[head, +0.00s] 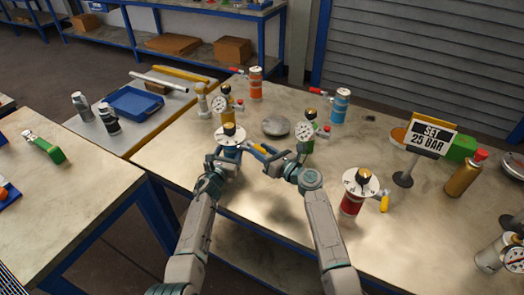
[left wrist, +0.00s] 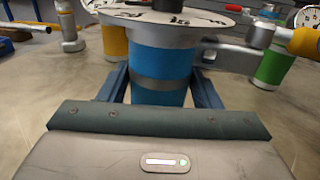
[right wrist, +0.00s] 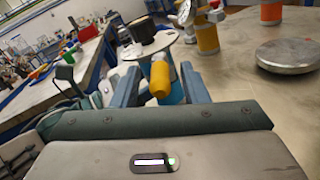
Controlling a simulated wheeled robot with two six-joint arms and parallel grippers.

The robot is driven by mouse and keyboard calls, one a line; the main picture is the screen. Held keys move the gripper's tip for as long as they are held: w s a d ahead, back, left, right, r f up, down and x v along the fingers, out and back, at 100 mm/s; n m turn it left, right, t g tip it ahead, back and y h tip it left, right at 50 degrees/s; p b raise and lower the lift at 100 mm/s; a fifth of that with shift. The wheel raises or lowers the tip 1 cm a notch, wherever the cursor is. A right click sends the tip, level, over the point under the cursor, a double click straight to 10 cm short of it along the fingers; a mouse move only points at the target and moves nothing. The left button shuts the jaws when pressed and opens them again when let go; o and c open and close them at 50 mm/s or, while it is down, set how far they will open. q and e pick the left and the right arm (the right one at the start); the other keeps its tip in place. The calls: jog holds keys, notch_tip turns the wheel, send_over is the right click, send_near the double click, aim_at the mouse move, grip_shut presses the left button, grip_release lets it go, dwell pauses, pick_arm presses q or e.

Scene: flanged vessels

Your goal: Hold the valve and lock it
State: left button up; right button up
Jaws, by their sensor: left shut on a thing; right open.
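The blue valve (head: 230,151) stands upright on the table with a white dial disc (head: 229,132) and a dark knob on top. My left gripper (head: 222,158) is shut on its blue body (left wrist: 160,75), with a finger on each side in the left wrist view. A silver lever with a yellow handle (left wrist: 303,42) sticks out from the valve. My right gripper (head: 263,152) is open in front of that lever. In the right wrist view, the yellow handle (right wrist: 160,78) lies between the open fingers; contact cannot be told. A sign (head: 432,136) reads "SET 25 BAR".
A yellow valve with a gauge (head: 226,103) stands behind, a green one (head: 307,141) to the right. A grey metal disc (head: 276,127) lies between. A red valve with a dial (head: 351,203) stands right of my right arm. The table front centre is clear.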

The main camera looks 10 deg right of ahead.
grip_shut()
jog(key=shift+s+a+m+t+h, duration=0.2)
jog(key=shift+a+m+t+h, duration=0.15)
jog(key=shift+m+t+h, duration=0.45)
jog(key=shift+s+a+m+t+h, duration=0.15)
jog(key=shift+a+m+t+h, duration=0.25)
jog(key=shift+m+h, duration=0.65)
jog(key=shift+n, duration=0.35)
grip_release()
jog(key=v, duration=1.2)
